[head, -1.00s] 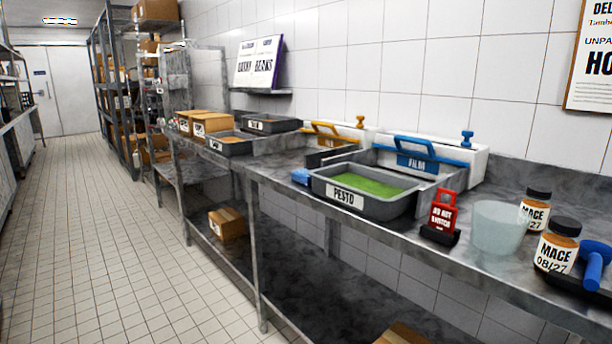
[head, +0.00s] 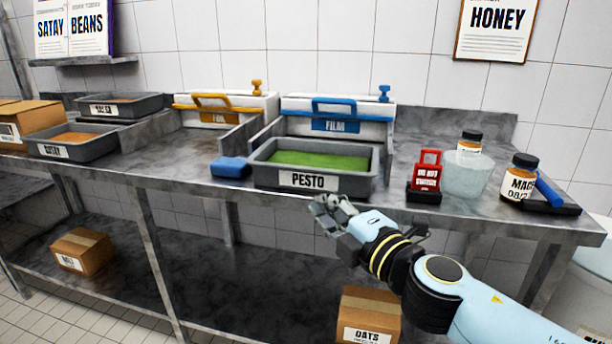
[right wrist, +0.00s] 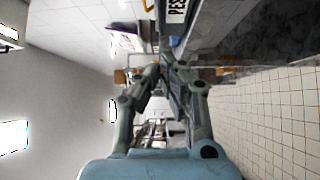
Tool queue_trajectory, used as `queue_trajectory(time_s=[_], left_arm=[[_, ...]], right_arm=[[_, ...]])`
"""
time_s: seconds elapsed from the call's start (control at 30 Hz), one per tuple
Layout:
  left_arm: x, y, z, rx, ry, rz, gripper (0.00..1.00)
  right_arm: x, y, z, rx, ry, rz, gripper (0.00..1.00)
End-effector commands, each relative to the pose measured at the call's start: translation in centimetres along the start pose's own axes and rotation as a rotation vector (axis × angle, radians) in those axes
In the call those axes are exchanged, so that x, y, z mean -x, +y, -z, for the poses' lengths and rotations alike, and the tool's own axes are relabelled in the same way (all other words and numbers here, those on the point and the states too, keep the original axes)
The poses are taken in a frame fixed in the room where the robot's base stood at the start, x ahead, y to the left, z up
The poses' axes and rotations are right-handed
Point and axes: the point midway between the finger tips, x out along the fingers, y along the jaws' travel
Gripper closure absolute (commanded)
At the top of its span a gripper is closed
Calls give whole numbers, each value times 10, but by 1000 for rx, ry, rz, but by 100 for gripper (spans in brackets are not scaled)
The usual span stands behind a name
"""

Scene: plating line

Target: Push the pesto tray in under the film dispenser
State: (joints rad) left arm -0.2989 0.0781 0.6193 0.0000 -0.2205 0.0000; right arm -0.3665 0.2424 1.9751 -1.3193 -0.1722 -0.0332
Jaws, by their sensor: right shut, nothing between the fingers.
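The pesto tray (head: 357,186) is a grey tray of green filling with a PESTO label, standing at the front edge of the steel counter. The film dispenser (head: 337,125) is a white housing with a blue handle and blue FILM plate, just behind the tray. Low steel walls flank the tray's rear part. My right gripper (head: 326,205) is shut and empty, in front of and slightly below the tray's front wall; I cannot tell whether it touches. In the right wrist view its fingers (right wrist: 162,68) converge, with the tray's label (right wrist: 176,10) at the top. My left gripper is out of view.
A blue sponge-like block (head: 231,167) lies left of the tray. A red tag stand (head: 427,176), translucent tub (head: 467,174) and mace jars (head: 518,180) stand to its right. A yellow-handled dispenser (head: 222,108) has an empty bay on the left. An oats box (head: 370,315) is below.

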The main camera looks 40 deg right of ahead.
Motion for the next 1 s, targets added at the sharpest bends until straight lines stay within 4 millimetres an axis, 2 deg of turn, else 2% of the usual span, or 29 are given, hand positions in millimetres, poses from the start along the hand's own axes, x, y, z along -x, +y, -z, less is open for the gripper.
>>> queue_trajectory(time_s=[0.2,0.43,0.5,0.7,1.0], left_arm=[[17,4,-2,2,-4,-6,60],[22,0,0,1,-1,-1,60],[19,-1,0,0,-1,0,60],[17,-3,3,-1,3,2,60],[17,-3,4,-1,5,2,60]], right_arm=[[-45,4,0,-5,-2,-2,100],[-92,2,0,-5,-2,0,100],[-99,-1,-11,-1,-1,2,100],[-113,-2,-25,-3,-1,2,100],[-116,-1,-29,-5,-1,2,100]])
